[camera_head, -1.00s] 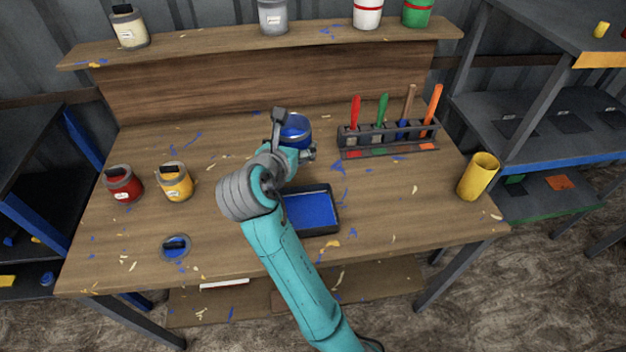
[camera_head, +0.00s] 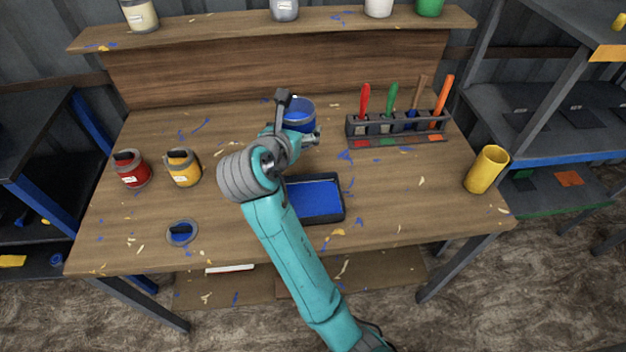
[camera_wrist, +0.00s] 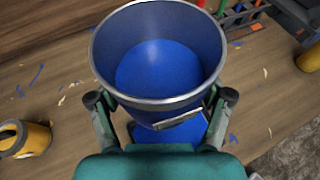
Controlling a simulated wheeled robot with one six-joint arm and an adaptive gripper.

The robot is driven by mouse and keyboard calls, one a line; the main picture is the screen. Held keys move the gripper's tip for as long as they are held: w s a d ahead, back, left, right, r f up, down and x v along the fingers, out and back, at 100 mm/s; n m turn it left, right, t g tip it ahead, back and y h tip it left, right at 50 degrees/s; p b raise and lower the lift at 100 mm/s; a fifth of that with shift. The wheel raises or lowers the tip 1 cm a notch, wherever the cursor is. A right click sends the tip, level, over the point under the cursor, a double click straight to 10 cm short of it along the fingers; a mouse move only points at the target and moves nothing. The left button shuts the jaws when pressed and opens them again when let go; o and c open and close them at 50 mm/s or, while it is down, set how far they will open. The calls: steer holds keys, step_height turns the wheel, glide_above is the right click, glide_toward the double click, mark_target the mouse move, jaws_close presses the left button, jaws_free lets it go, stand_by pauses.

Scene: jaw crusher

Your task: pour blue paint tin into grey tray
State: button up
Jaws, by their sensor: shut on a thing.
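The blue paint tin (camera_head: 300,116) is held in my gripper (camera_head: 297,138), behind the tray on the workbench. In the wrist view, the tin (camera_wrist: 158,60) is open, with blue paint inside, and my gripper's fingers (camera_wrist: 160,103) are shut on both its sides. The tin looks about upright. The grey tray (camera_head: 341,217) lies on the bench in front of the tin, with a blue layer covering its floor. My arm hides the tray's left side. Whether the tin touches the bench cannot be told.
A lid with blue paint (camera_head: 181,233) lies front left. Red (camera_head: 131,169) and yellow (camera_head: 183,168) tins stand at the left. A brush rack (camera_head: 397,128) stands back right, a yellow cup (camera_head: 487,169) at the right. Several tins stand on the raised shelf (camera_head: 230,30).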

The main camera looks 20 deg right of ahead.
steer(key=w+a+r, duration=0.6)
steer(key=a+r, duration=0.2)
steer(key=r, duration=0.1)
steer(key=w+a+r, duration=0.6)
steer(key=a+r, duration=0.3)
steer(key=r, duration=0.1)
steer(key=shift+w+r, duration=0.15)
stand_by(0.6)
